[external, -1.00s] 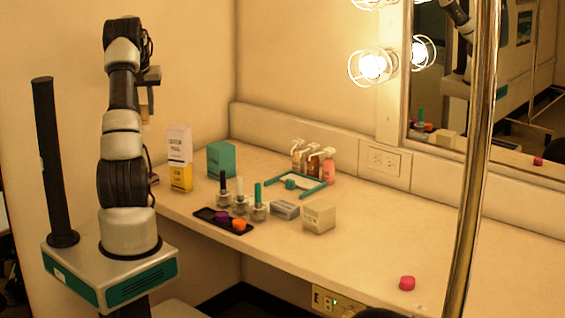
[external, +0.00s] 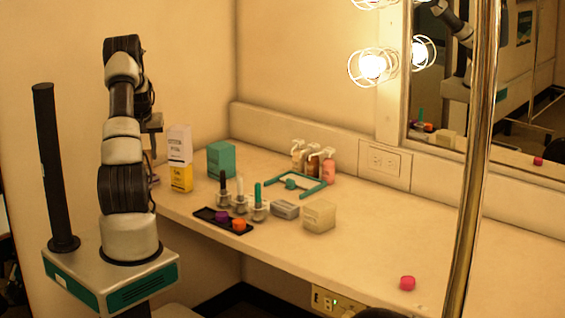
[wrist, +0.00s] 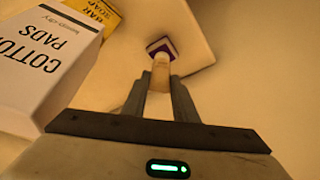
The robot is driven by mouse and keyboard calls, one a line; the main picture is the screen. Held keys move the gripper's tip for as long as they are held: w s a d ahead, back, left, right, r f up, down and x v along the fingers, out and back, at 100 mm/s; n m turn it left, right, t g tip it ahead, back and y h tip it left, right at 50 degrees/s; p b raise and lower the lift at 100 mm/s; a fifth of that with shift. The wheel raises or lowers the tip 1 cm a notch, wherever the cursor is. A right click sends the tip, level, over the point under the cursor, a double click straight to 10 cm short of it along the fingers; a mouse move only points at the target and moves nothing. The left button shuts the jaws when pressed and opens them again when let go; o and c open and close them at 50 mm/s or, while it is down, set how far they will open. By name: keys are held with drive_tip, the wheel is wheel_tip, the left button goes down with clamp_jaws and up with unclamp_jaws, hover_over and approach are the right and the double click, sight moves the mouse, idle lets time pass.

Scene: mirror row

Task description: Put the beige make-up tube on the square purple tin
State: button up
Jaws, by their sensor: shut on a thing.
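In the wrist view my gripper (wrist: 160,88) is shut on the beige make-up tube (wrist: 161,70), which sticks out beyond the fingertips. The square purple tin (wrist: 172,46) lies right beyond the tube's far end, with the tube overlapping part of it. I cannot tell whether tube and tin touch. In the external view my gripper (external: 152,150) is low behind my arm, left of the white box. A small part of the tin (external: 154,180) shows below it; the tube is mostly hidden there.
A teal box (external: 221,159), bottles and a black tray (external: 205,213) stand further right. The counter's right part is mostly clear.

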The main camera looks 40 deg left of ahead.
drive_tip(key=shift+f, duration=0.1)
drive_tip(key=shift+f, duration=0.15)
drive_tip(key=o, duration=1)
